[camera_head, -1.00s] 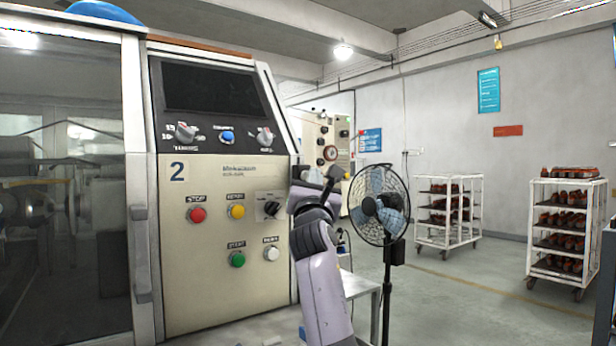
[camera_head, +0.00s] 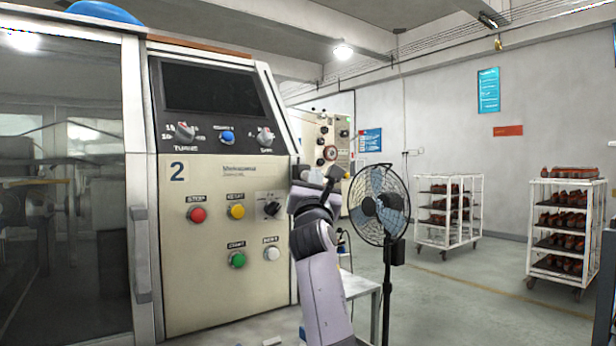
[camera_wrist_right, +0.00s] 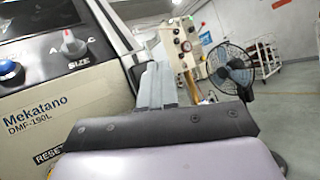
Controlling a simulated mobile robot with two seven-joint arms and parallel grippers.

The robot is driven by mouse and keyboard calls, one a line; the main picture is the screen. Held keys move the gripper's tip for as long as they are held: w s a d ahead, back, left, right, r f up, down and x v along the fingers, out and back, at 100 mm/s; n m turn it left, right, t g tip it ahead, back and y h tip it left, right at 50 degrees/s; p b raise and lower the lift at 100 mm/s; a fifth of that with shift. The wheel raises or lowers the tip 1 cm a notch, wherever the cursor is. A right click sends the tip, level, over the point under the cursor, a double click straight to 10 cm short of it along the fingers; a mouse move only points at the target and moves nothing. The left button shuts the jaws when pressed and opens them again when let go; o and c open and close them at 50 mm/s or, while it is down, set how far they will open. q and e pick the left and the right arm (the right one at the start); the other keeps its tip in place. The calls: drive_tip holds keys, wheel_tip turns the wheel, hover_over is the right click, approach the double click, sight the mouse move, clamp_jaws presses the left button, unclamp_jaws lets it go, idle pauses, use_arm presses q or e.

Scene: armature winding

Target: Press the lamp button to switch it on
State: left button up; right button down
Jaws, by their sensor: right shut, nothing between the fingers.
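The machine's front panel (camera_head: 180,280) carries a white button (camera_head: 271,253) at its lower right, under a label too blurred to read surely. Beside it are a green button (camera_head: 237,259), a red button (camera_head: 197,214) and a yellow button (camera_head: 236,211). My right gripper (camera_head: 320,180) is raised just right of the panel's edge, above and right of the white button and apart from it. In the right wrist view its fingers (camera_wrist_right: 162,82) are shut and empty; the white button is not visible there. My left gripper is not in view.
A black selector knob (camera_head: 271,207) sits above the white button. A blue button (camera_head: 227,137) and two grey knobs are higher on the panel. A fan (camera_head: 379,204) stands right of my arm, with shelf carts (camera_head: 449,211) farther back. Open floor lies between.

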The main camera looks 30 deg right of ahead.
drive_tip(key=shift+w, duration=0.15)
drive_tip(key=shift+w, duration=0.3)
idle(0.6)
drive_tip(key=shift+s+p, duration=0.45)
drive_tip(key=shift+p, duration=0.2)
